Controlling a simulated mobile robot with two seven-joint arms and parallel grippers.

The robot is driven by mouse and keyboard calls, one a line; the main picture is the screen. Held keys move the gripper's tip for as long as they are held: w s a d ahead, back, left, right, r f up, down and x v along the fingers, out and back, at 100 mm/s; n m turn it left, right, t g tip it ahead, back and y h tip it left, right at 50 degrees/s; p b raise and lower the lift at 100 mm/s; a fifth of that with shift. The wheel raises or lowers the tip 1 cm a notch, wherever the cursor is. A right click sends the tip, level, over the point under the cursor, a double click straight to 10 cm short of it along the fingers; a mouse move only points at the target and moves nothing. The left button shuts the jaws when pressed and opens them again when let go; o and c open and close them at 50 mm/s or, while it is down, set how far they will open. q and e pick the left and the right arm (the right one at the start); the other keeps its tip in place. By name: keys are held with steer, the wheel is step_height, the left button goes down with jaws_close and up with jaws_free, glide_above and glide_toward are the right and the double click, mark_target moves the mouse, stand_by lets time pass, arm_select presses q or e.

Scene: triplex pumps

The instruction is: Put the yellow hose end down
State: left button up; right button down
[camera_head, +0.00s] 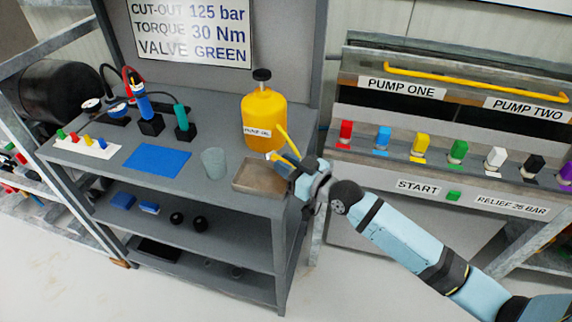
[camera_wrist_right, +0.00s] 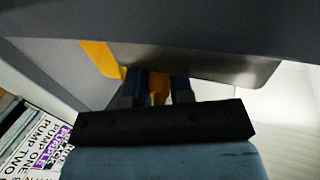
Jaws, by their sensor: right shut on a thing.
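The yellow hose end (camera_head: 285,140) runs down beside the yellow oil jug (camera_head: 264,112) into my right gripper (camera_head: 279,160). My right gripper is shut on it, just above the back right part of the shallow brown tray (camera_head: 246,188) at the bench's right edge. In the right wrist view the yellow hose end (camera_wrist_right: 159,86) shows between the two dark fingers (camera_wrist_right: 158,88). Its tip is mostly hidden by the fingers, and I cannot tell whether it touches the tray. My left gripper is out of view.
A grey cup (camera_head: 214,163) stands left of the tray, and a blue mat (camera_head: 158,158) lies further left. Screwdriver-like tools (camera_head: 142,107) stand behind it. The pump panel (camera_head: 440,155) with coloured knobs is to the right.

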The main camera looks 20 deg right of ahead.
steer(key=shift+f, duration=0.55)
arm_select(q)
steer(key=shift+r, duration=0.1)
arm_select(e)
steer(key=shift+f, duration=0.1)
